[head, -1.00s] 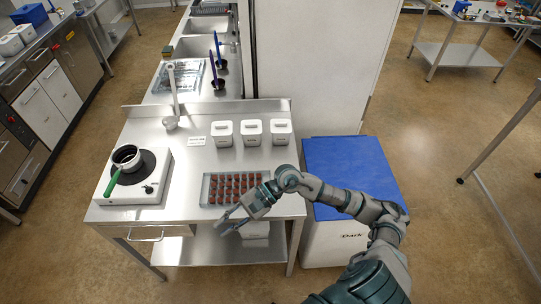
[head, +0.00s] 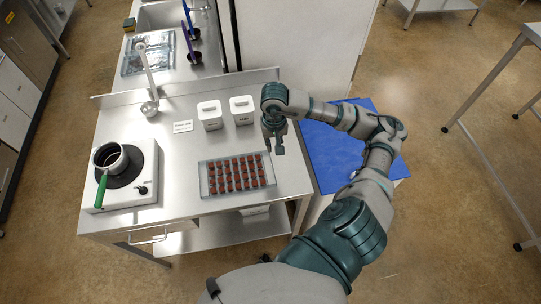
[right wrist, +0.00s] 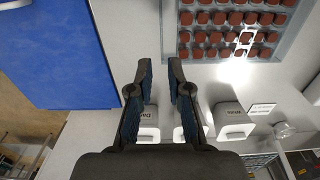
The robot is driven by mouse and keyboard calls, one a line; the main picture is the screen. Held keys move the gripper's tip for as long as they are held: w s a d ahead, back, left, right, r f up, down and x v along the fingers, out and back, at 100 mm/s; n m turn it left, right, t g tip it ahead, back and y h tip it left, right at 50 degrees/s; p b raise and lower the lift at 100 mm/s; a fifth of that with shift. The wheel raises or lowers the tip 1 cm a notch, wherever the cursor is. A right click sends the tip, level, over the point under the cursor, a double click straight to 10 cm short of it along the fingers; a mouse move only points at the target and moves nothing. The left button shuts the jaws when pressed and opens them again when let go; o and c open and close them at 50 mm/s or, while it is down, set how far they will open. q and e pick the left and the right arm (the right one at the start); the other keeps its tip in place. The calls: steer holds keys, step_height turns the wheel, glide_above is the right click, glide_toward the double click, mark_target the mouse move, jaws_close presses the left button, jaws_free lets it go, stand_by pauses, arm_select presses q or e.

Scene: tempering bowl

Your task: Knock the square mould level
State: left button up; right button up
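The square mould (head: 238,187) is a clear, flat tray with rows of brown square pieces. It lies on the steel table near its front right. It also shows at the top of the right wrist view (right wrist: 184,58). My right gripper (head: 275,147) points down beside the mould's far right corner, apart from it as far as I can tell. In the right wrist view its two fingers (right wrist: 158,64) stand apart with nothing between them. My left gripper is not in view.
White lidded tubs (head: 210,115) stand behind the mould; my right arm covers part of that row. A blue-lidded bin (head: 335,150) is right of the table. A hot plate (head: 146,172) with a green-handled pot (head: 110,158) is at left. The table between is clear.

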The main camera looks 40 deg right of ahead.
glide_above(272, 166)
step_height(272, 166, down, 4)
steer(key=f, duration=0.7)
steer(key=shift+d+f+p, duration=0.2)
steer(key=shift+f+p, duration=0.1)
steer(key=shift+p, duration=0.05)
step_height(272, 166, down, 3)
steer(key=shift+a+r, duration=0.1)
steer(key=shift+a+f, duration=0.1)
steer(key=shift+f, duration=0.15)
steer(key=shift+c, duration=1.2)
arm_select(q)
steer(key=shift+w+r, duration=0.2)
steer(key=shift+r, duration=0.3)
arm_select(e)
jaws_close()
